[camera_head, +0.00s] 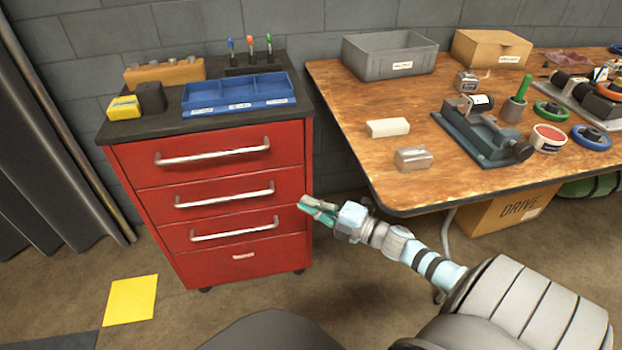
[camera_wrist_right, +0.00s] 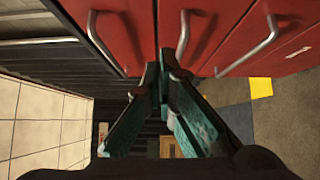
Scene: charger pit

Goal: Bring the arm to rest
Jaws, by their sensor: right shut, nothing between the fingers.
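My right gripper (camera_head: 318,210) is at the right edge of the red drawer cabinet (camera_head: 225,262), level with its lower drawers. Its teal fingers meet at the tips, and nothing is between them. In the right wrist view the gripper (camera_wrist_right: 158,70) points at the red drawer fronts (camera_wrist_right: 225,22), with metal handles around it. I cannot tell whether the fingertips touch the cabinet. My right arm reaches in from the lower right. My left gripper is not in view.
A wooden workbench (camera_head: 350,105) stands right of the cabinet, bearing a vise (camera_head: 485,135), a grey bin (camera_head: 390,62) and several small items. A cardboard box (camera_head: 490,218) sits beneath it. A blue tray (camera_head: 238,95) is on the cabinet. Floor in front is clear.

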